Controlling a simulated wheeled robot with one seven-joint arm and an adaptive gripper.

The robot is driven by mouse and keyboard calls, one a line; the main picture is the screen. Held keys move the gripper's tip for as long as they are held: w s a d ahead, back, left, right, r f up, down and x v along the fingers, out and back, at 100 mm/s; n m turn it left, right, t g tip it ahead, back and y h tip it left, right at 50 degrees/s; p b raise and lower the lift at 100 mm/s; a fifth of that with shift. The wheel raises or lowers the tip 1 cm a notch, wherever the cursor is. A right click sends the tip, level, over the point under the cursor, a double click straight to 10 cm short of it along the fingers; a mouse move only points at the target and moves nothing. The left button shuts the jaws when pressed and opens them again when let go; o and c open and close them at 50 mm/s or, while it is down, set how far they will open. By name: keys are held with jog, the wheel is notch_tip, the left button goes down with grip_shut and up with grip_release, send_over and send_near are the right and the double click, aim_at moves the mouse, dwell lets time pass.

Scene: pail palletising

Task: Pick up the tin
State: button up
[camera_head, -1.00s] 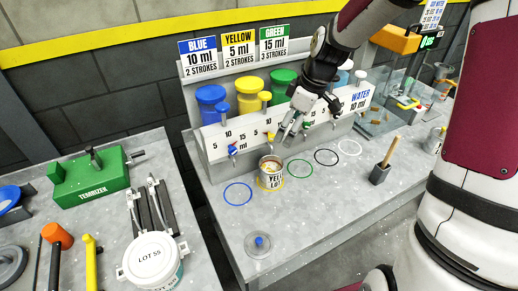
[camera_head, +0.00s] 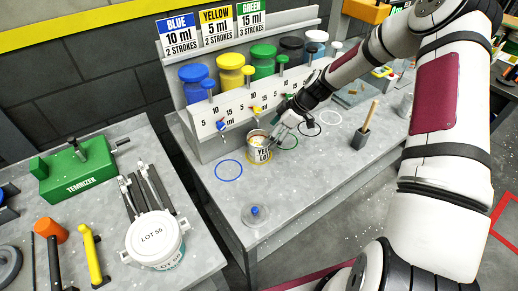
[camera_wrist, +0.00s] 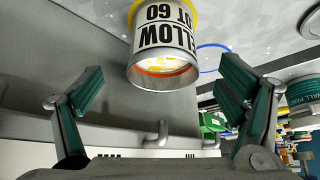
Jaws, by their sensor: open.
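My gripper (camera_head: 277,139) is just right of the tin in the head view. In the wrist view my gripper (camera_wrist: 163,88) is open, its green-padded fingers wide apart, with the tin ahead between their lines and nothing held.
A dispenser rack with blue (camera_head: 193,76), yellow (camera_head: 230,70) and green (camera_head: 263,58) pots stands behind the tin. A white LOT 55 pail (camera_head: 154,240) stands on the left bench.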

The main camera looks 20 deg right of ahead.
aim_at(258, 144)
jog(key=p+x, duration=0.1)
jog(key=x, duration=0.7)
jog(key=shift+s+a, duration=0.1)
jog(key=shift+a, duration=0.15)
jog(key=shift+c, duration=0.6)
jog(key=c, duration=1.4)
jog(key=shift+c, duration=0.8)
jog(key=shift+r, duration=0.25)
